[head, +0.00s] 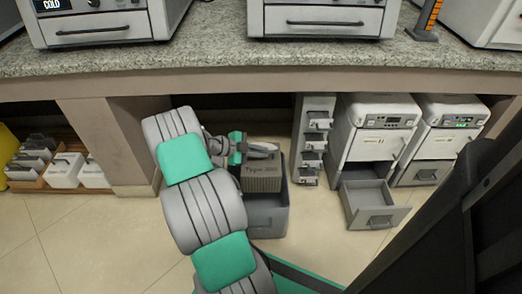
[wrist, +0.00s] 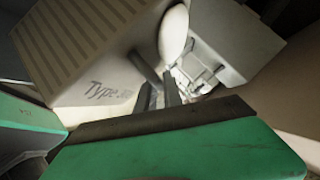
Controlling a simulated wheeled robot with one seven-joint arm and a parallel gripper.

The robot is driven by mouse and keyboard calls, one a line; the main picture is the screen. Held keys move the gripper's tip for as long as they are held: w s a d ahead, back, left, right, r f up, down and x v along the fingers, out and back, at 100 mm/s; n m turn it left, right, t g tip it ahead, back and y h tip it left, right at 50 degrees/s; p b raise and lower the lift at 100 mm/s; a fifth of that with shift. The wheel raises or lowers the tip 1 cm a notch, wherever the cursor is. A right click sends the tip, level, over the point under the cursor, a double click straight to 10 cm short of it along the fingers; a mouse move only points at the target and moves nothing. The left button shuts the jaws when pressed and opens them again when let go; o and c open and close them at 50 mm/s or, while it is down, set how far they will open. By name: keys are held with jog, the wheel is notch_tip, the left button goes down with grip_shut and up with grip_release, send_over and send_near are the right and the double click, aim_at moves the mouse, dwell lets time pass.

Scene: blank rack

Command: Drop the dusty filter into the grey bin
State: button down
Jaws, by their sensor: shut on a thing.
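The filter is a grey, ribbed block (head: 261,179) with "Type" lettering on its side. It also fills the upper left of the wrist view (wrist: 85,60). My gripper (head: 240,150) is shut on the filter near its top. The grey bin (head: 268,218) is an open box on the floor under the counter. In the head view the filter overlaps the bin's opening; I cannot tell how far inside it is. My arm hides the bin's left side. In the wrist view, the fingertips (wrist: 165,95) are partly hidden by my own green housing.
Two grey machines (head: 375,125) (head: 450,130) stand right of the bin, the nearer with an open lower drawer (head: 374,205). A narrow rack (head: 315,140) stands between. A granite counter (head: 220,50) overhangs everything. Boxes (head: 65,170) sit at left. Tiled floor is clear at front left.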

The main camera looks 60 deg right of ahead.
jog(key=shift+r, duration=0.15)
jog(key=c, duration=1.5)
grip_release()
jog(key=shift+o, duration=0.5)
jog(key=shift+f, duration=0.2)
jog(key=p+v, duration=0.2)
jog(key=v, duration=0.5)
jog(key=shift+s+r, duration=0.1)
jog(key=shift+r, duration=0.05)
jog(key=shift+w+a+r, duration=0.2)
jog(key=shift+w+a, duration=0.1)
jog(key=shift+a, duration=0.05)
